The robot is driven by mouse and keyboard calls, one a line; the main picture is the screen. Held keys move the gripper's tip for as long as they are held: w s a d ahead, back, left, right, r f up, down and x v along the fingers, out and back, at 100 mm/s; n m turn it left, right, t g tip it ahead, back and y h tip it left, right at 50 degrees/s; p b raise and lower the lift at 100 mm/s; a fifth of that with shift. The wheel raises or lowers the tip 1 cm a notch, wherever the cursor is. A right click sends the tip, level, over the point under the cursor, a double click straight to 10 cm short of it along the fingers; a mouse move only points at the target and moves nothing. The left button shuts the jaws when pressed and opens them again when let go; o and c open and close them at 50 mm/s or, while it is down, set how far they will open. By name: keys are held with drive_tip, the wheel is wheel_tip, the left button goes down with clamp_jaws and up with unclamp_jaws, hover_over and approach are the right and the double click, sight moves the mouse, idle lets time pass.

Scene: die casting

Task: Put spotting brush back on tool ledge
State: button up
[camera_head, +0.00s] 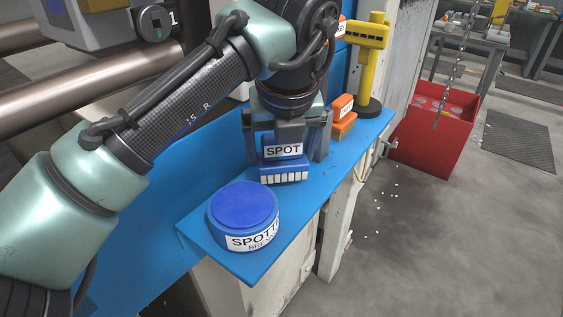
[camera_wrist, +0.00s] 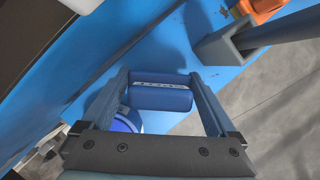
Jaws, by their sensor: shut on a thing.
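The spotting brush (camera_head: 284,172) is a blue block with a white SPOT label and pale bristles along its lower edge. My gripper (camera_head: 286,150) points down and is shut on it, one finger at each end. The brush is upright at the blue tool ledge (camera_head: 305,205), over its middle part; I cannot tell whether it touches the surface. In the wrist view the brush (camera_wrist: 161,94) shows between my two fingers, with the blue ledge (camera_wrist: 140,55) around it.
A round blue tin (camera_head: 243,212) with a SPOT label stands on the ledge's near end. Orange blocks (camera_head: 343,122) and a yellow tool (camera_head: 368,60) on a black base stand farther back. A red bin (camera_head: 435,130) is on the floor to the right.

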drive_tip(key=shift+f, duration=0.9)
drive_tip(key=o, duration=0.8)
drive_tip(key=p+v, duration=0.2)
drive_tip(key=v, duration=1)
